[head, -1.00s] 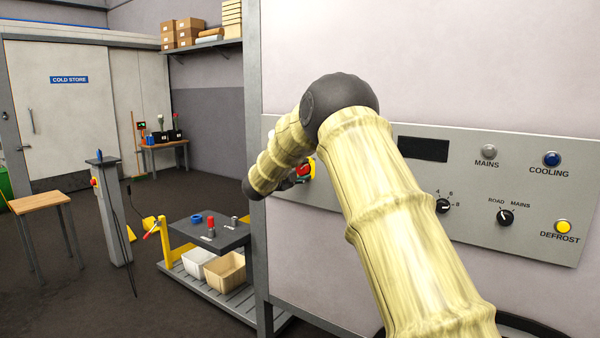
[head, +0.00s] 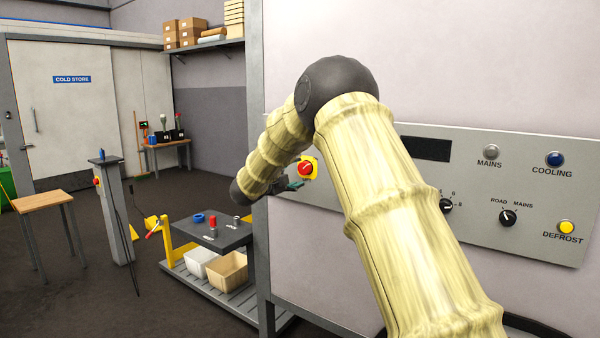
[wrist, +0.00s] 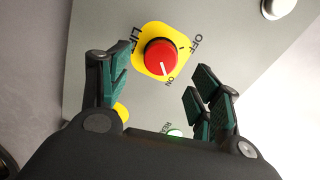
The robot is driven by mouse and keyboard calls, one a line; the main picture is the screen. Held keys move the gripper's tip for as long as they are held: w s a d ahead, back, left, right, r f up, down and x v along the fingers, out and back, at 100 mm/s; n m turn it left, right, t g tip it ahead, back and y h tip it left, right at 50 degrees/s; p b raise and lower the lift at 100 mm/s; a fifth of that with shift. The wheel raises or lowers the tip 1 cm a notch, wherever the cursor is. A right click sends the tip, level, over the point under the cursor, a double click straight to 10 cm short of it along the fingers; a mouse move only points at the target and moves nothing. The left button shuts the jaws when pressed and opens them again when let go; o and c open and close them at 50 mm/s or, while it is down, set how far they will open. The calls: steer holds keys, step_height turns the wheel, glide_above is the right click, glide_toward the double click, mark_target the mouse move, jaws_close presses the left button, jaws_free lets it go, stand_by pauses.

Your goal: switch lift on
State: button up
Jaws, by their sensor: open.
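The lift switch is a round red knob (wrist: 160,56) on a yellow plate (wrist: 148,33), labelled LIFT, OFF and ON in the wrist view. A white mark on the knob's lower edge points toward the ON label. In the head view the red knob (head: 305,168) shows on the grey panel, left of my forearm. My gripper (wrist: 160,68) is open, with its teal-padded fingers on either side below the knob. The fingers look apart from it. In the head view only a small part of my gripper (head: 294,185) shows, just below the knob; my arm hides the rest.
The grey panel (head: 470,215) also carries a cooling button (head: 554,159), a defrost button (head: 567,227), a mains lamp (head: 490,152) and dials. A green button (wrist: 174,133) sits near my fingers. A low cart (head: 215,236) stands left of the panel.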

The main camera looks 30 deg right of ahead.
steer(key=v, duration=0.6)
steer(key=shift+a, duration=0.2)
steer(key=shift+s+f, duration=0.1)
steer(key=shift+f, duration=0.05)
